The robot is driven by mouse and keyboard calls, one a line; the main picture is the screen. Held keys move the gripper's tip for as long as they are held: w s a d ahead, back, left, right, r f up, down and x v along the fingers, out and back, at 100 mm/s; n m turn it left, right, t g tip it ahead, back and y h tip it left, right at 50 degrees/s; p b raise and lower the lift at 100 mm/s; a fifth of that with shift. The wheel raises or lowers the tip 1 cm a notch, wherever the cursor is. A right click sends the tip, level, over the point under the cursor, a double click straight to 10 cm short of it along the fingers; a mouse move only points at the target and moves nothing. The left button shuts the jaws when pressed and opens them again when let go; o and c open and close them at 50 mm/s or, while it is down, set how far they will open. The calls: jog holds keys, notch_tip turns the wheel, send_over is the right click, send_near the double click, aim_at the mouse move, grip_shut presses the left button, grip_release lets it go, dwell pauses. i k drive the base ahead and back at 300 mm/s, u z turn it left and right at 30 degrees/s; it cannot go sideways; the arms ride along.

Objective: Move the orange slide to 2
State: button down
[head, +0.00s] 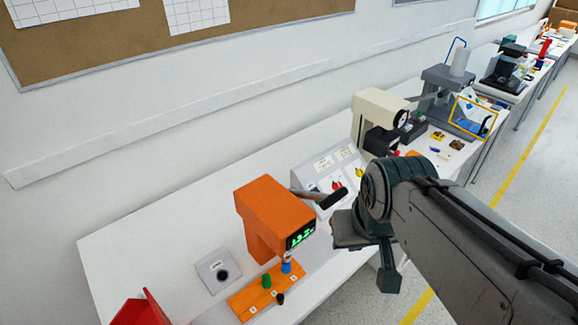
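The orange slide (250,302) is a flat orange strip with small white labels, lying on the table in front of an orange machine (272,212) with a green lit display. A green piece (266,281) and a dark knob (280,299) sit on the strip; a blue piece (287,267) stands beside its back right end. The label numbers are too small to read. My gripper (368,258) is to the right of the orange machine, above the table's front edge. Its two dark fingers are apart and nothing shows between them.
A grey box with a round black button (219,272) is left of the orange machine. A red object (142,311) is at the lower left. A sloped white panel (328,172) and a cream machine (378,117) stand farther right. The table's back left is clear.

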aim_at(253, 299)
jog(key=u, duration=1.65)
jog(key=k, duration=0.4)
jog(key=z, duration=0.95)
